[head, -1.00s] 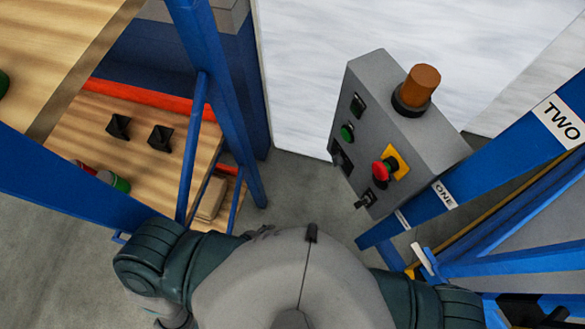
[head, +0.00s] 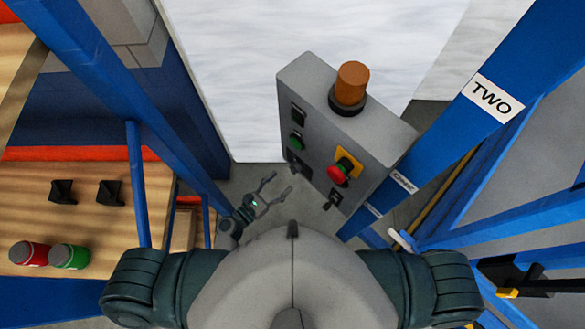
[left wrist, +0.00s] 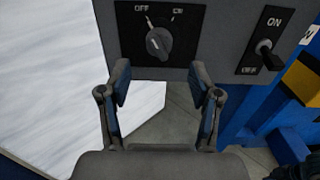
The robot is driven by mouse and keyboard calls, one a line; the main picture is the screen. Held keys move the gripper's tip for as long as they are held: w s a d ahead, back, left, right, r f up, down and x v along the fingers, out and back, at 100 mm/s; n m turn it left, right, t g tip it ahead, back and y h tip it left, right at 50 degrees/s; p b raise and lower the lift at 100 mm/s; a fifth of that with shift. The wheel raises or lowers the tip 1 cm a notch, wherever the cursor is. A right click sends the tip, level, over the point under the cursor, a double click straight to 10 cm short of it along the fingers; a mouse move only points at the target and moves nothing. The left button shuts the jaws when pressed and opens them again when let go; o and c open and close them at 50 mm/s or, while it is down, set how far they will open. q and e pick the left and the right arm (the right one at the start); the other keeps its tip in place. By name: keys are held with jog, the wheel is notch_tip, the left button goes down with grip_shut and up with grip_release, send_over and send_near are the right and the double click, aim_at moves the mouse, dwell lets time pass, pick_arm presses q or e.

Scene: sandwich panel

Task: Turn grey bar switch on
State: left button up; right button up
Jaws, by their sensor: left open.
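The grey control box (head: 345,115) stands ahead of me. In the left wrist view a dark rotary switch with a grey bar knob (left wrist: 158,42) sits on a black plate marked OFF and ON. Its pointer appears to lean up-left towards OFF. To its right is a toggle lever (left wrist: 265,50) on a plate marked ON above and OFF below. My left gripper (head: 281,184) is open and empty beside the box's lower left corner. In the left wrist view its fingertips (left wrist: 160,75) straddle the space just below the knob, apparently not touching it. My right gripper is out of view.
The box carries a red stop button (head: 337,174), a green button (head: 295,142) and an orange lamp (head: 351,84). Blue frame posts marked TWO (head: 492,98) stand right. A wooden shelf (head: 100,225) with red and green cans (head: 68,256) is at left.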

aim_at(292, 172)
pick_arm(q)
jog(key=p+x, duration=0.1)
jog(key=x, duration=0.5)
jog(key=shift+w+d, duration=0.1)
jog(key=shift+w, duration=0.15)
jog(key=shift+f, duration=0.1)
jog(key=c, duration=1.1)
